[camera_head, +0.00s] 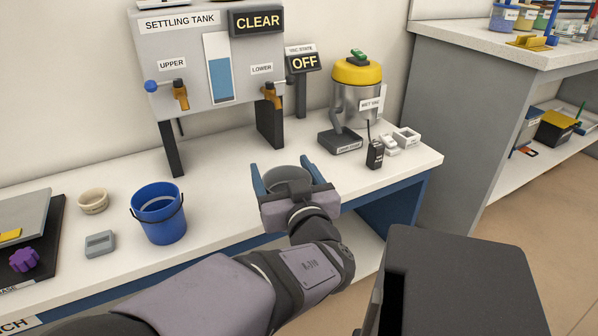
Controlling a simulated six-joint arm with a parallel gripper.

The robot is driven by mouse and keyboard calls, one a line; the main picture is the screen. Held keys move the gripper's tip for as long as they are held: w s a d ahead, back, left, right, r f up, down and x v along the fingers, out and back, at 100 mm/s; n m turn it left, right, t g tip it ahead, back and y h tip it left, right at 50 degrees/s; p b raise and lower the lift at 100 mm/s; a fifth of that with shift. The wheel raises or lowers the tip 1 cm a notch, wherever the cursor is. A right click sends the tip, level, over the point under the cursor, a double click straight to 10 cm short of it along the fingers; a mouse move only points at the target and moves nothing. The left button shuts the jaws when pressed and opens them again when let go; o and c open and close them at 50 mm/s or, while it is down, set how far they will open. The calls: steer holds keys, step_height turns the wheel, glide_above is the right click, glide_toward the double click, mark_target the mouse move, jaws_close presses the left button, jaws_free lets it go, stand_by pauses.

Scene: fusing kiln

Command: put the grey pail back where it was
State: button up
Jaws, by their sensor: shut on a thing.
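The grey pail (288,175) is between the two blue fingers of my gripper (290,172), in the right half of the bench. My gripper is shut on it. The pail is in front of the settling tank, below its LOWER tap. My gripper's body hides the pail's lower part, so I cannot tell whether it touches the bench top. A blue pail (159,214) with a dark handle stands upright on the bench to the left.
The settling tank (195,55) stands behind, its sign reading CLEAR. A wet vac (356,95) stands right of the pail, its sign reading OFF. A beige bowl (93,201) and a grey box (100,243) are at left. Bench top (225,180) between the pails is clear.

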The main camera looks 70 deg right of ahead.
steer(key=shift+w+r+p, duration=0.4)
steer(key=shift+r+p, duration=0.3)
steer(key=shift+p, duration=0.05)
steer(key=w+d+p, duration=0.2)
steer(key=d+p, duration=0.9)
steer(key=d, duration=0.2)
steer(key=s+d+r+m+g+h, duration=0.3)
steer(key=s+d+r+m+g, duration=0.25)
steer(key=s+d, duration=0.35)
steer(key=shift+n+g, duration=0.45)
steer(key=shift+s+d+f+b, duration=0.1)
steer(key=shift+f+b, duration=0.85)
steer(key=shift+f, duration=1.55)
steer(key=shift+s+f+b, duration=0.1)
steer(key=shift+f+b, duration=0.85)
steer(key=shift+f, duration=1.55)
